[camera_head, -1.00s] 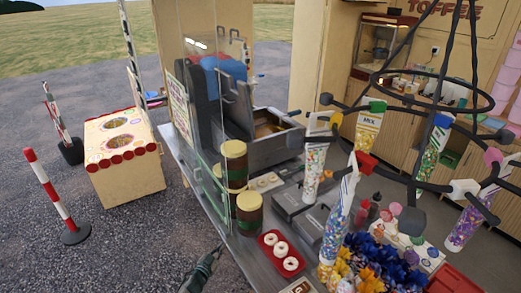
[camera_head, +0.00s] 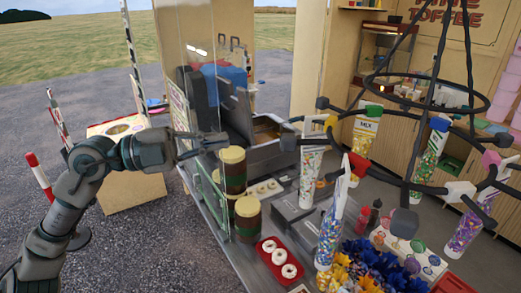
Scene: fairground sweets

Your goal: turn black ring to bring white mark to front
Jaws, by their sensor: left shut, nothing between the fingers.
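A black ring rack (camera_head: 415,184) hangs at the right, with several coloured blocks around it and clear tubes of sweets below. A white block (camera_head: 460,190) sits on its near right side and a red block (camera_head: 358,165) on its near left. A thinner black hoop (camera_head: 487,102) hangs above on the same black rods. My left gripper (camera_head: 222,141) is shut and empty, pointing right beside the clear panel, well left of the rack and apart from it. My right gripper is not in view.
Brown jars with yellow lids (camera_head: 248,207) stand below and right of my left gripper. A clear upright panel (camera_head: 200,85) is close to it. A red tray of doughnuts (camera_head: 268,246) and blue and yellow flower-like sweets (camera_head: 375,265) lie on the counter.

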